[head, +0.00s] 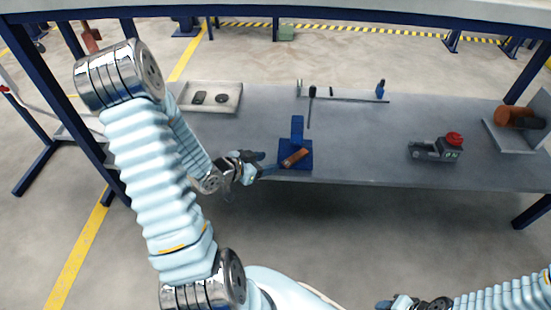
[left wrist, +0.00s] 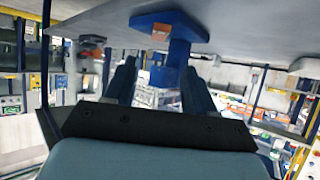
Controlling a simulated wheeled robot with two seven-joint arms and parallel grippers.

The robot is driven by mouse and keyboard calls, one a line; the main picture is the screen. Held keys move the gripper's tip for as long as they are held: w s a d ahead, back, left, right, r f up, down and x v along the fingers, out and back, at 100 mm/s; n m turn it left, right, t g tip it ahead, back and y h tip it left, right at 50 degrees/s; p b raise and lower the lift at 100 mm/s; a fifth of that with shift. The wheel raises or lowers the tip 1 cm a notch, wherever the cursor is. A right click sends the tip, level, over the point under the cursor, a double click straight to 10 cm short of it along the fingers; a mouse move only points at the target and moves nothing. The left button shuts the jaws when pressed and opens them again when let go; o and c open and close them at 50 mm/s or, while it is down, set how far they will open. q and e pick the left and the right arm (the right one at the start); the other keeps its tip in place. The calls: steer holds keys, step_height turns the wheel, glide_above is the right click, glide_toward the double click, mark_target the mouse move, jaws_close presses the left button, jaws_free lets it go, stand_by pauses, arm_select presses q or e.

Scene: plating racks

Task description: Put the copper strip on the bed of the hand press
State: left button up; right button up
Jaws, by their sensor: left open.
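The blue hand press (head: 297,128) stands near the front edge of the middle of the table; it also shows in the left wrist view (left wrist: 180,52), upside down. The copper strip (head: 296,157) lies at a slant on its blue base, and a small part of it shows in the left wrist view (left wrist: 162,31). My left gripper (head: 272,167) is just left of the press base, open, with nothing between its fingers. In the left wrist view its fingers (left wrist: 158,78) are spread, apart from the strip. My right gripper (head: 388,304) is at the bottom edge, mostly cut off.
A pale tray (head: 235,100) with two dark pieces is at the back left. A rail with tools (head: 345,98) is at the back. A dark device with a red top (head: 437,149) and a grey holder with copper-coloured cylinders (head: 497,133) are right. Table between press and device is clear.

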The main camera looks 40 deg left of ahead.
arm_select(q)
steer(key=s+d+f+n+g, duration=0.25)
steer(key=d+f+g, duration=0.35)
steer(key=d+f, duration=0.8)
steer(key=s+d+f+n+g, duration=0.2)
steer(key=s+d+f+g, duration=0.2)
steer(key=s+d, duration=0.4)
steer(key=shift+s+d+g+h, duration=0.15)
steer(key=shift+d+g+h, duration=0.35)
steer(key=shift+d, duration=0.6)
